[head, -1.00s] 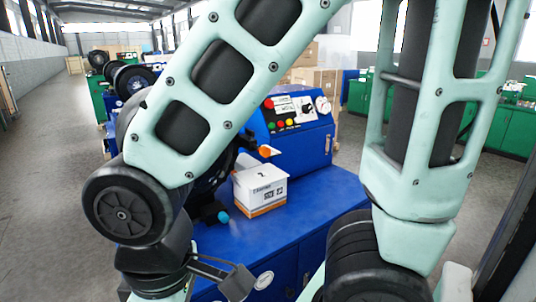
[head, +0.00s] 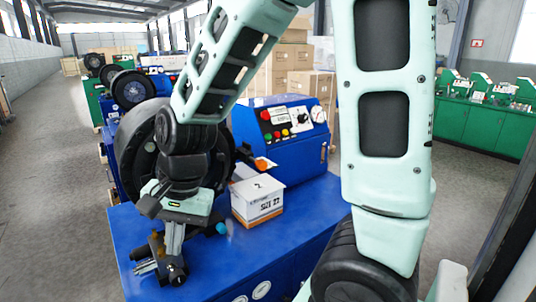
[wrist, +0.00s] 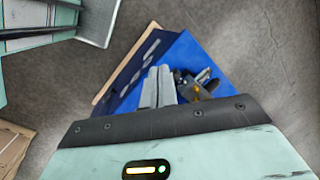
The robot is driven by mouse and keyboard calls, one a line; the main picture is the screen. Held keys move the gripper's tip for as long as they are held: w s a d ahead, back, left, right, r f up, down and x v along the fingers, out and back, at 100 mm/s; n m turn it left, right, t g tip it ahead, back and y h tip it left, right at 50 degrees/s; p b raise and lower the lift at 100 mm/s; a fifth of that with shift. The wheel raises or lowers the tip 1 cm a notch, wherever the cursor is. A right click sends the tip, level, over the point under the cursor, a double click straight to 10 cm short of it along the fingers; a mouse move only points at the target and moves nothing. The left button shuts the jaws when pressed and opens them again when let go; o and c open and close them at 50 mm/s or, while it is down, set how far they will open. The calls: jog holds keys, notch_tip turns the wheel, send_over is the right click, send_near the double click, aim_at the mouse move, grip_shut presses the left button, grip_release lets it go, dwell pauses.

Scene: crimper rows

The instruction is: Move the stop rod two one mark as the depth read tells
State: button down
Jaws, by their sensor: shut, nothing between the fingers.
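A blue crimper (head: 278,148) with a large black round head (head: 135,150) stands before me. A dark fixture with short rods (head: 160,268) is at the left front of its blue top; it also shows in the wrist view (wrist: 197,86). I cannot tell which part is the stop rod. A cyan-tipped knob (head: 221,228) and an orange-tipped one (head: 262,164) stick out near the head, partly hidden by my arm. My gripper (head: 174,250) points down, shut and empty, beside the fixture; its grey fingers lie together in the wrist view (wrist: 158,88). Whether they touch it is unclear.
A white box with an orange band and printed lettering (head: 257,201) stands on the blue top (head: 310,205), right of my gripper. The control panel has buttons and a gauge (head: 319,114). Cardboard cartons (head: 310,85) stand behind. The blue top's right part is clear.

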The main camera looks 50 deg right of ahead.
jog(key=w+d+r+m+t+h+p, duration=0.1)
jog(key=w+d+r+m+p, duration=0.15)
jog(key=d+m, duration=0.7)
jog(key=w+d+r+m+t+p, duration=0.1)
jog(key=w+d+r+m+p, duration=0.15)
jog(key=d+m, duration=0.7)
jog(key=s+d+r+m+t+h+p, duration=0.1)
jog(key=s+d+m+h, duration=0.1)
jog(key=d+m, duration=0.5)
jog(key=s+d+r+m+h, duration=0.1)
jog(key=s+d+m, duration=0.2)
jog(key=d, duration=0.8)
jog(key=w+d+f, duration=0.2)
jog(key=w+f, duration=0.5)
jog(key=f, duration=0.2)
jog(key=shift+w+d+f, duration=0.2)
jog(key=shift+w+d, duration=0.05)
jog(key=shift+w, duration=0.1)
